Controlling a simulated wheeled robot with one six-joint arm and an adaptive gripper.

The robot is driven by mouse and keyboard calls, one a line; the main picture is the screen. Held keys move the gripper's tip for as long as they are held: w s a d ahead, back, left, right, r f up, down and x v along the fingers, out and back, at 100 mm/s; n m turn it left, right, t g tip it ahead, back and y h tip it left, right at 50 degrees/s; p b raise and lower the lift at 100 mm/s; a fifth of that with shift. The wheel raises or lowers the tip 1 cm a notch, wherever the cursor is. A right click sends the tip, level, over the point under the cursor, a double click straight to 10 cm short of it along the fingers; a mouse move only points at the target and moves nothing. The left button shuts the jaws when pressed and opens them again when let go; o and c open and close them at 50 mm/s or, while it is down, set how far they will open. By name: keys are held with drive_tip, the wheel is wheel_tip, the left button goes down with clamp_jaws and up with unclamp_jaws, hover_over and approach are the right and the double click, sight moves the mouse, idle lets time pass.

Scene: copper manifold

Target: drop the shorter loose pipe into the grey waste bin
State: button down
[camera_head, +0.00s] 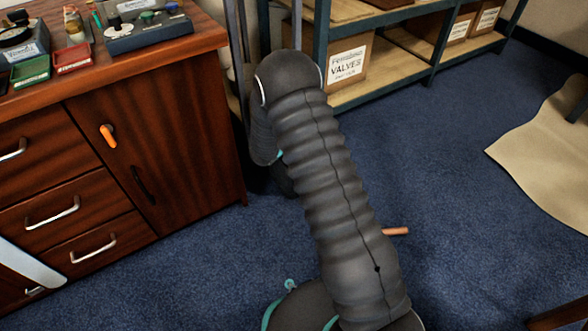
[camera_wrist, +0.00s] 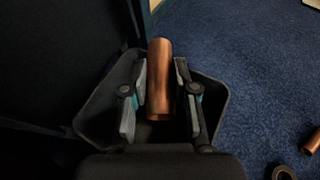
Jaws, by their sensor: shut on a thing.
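My gripper (camera_wrist: 162,98) is shut on a short copper pipe (camera_wrist: 159,75) in the wrist view, with a finger on each side of it. The pipe points lengthwise away from the wrist. Behind the fingers and the pipe is a dark grey open container, seemingly the waste bin (camera_wrist: 217,100); its rim shows on both sides. The pipe appears over its opening, but its height above it is unclear. In the head view my arm hides the held pipe and the bin. Another copper piece (camera_head: 396,231) lies on the carpet right of my arm, partly hidden.
A wooden cabinet (camera_head: 170,150) stands at the left and a metal shelf with boxes (camera_head: 348,68) at the back. A copper piece (camera_wrist: 312,141) and a dark ring (camera_wrist: 283,173) lie on the carpet at the wrist view's right. Blue carpet is open to the right.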

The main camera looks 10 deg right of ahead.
drive_tip(key=c, duration=0.8)
unclamp_jaws()
drive_tip(key=v, duration=1.2)
drive_tip(key=shift+f, duration=0.1)
